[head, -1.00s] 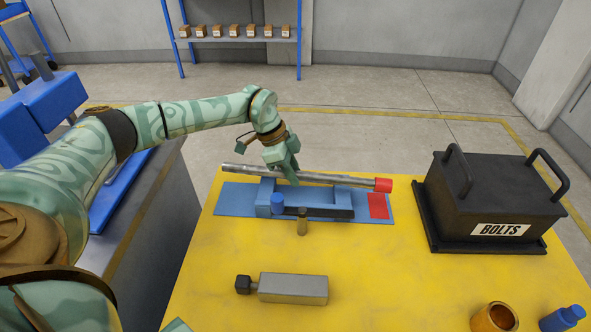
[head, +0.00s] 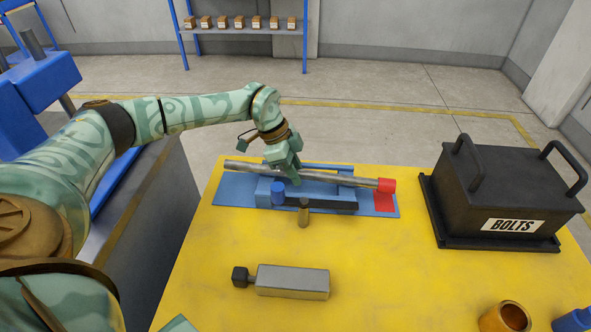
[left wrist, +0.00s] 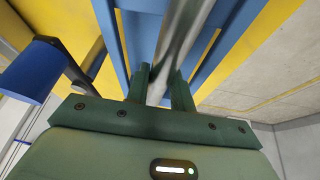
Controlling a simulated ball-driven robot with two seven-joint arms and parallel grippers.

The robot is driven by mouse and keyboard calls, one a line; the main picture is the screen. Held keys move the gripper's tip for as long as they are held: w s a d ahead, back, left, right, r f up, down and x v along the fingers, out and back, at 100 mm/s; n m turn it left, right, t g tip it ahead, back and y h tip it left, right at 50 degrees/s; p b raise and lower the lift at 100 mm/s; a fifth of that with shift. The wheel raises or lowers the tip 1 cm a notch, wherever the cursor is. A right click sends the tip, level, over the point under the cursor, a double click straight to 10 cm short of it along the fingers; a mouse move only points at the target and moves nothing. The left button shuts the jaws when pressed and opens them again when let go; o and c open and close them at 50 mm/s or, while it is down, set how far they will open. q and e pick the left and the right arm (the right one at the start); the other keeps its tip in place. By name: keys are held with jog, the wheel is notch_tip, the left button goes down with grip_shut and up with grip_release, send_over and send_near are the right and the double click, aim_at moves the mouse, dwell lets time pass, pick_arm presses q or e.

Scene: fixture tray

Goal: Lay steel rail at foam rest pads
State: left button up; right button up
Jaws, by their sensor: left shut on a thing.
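The steel rail (head: 337,179) is a long grey bar with a red right end (head: 387,186). My left gripper (head: 294,177) is shut on it near its middle. The rail lies across the view, just over the blue fixture tray (head: 232,190); I cannot tell whether it touches. In the left wrist view the rail (left wrist: 178,40) runs between the two green fingers (left wrist: 160,85). The red patch (head: 384,203) on the tray is partly under the rail's red end. Foam rest pads are not clearly distinguishable. My right gripper is not clearly visible.
A grey block with a dark knob (head: 292,281) lies nearer. A black BOLTS box (head: 510,190) stands at right. Yellow table (head: 400,290) is clear between them.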

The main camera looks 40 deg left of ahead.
pick_arm(q)
jog(key=shift+f, duration=0.45)
jog(key=o, duration=1)
pick_arm(e)
jog(key=shift+a, duration=0.15)
pick_arm(q)
jog(key=shift+f, duration=0.1)
jog(key=p+v, duration=0.5)
jog(key=v, duration=1.1)
jog(key=shift+s+p, duration=0.1)
jog(key=shift+p, duration=0.2)
pick_arm(e)
jog(key=shift+t, duration=0.3)
jog(key=r, duration=0.1)
jog(key=w+r, duration=0.1)
jog(key=r, duration=0.1)
jog(key=w+r, duration=0.1)
jog(key=r, duration=0.1)
jog(key=shift+w, duration=0.1)
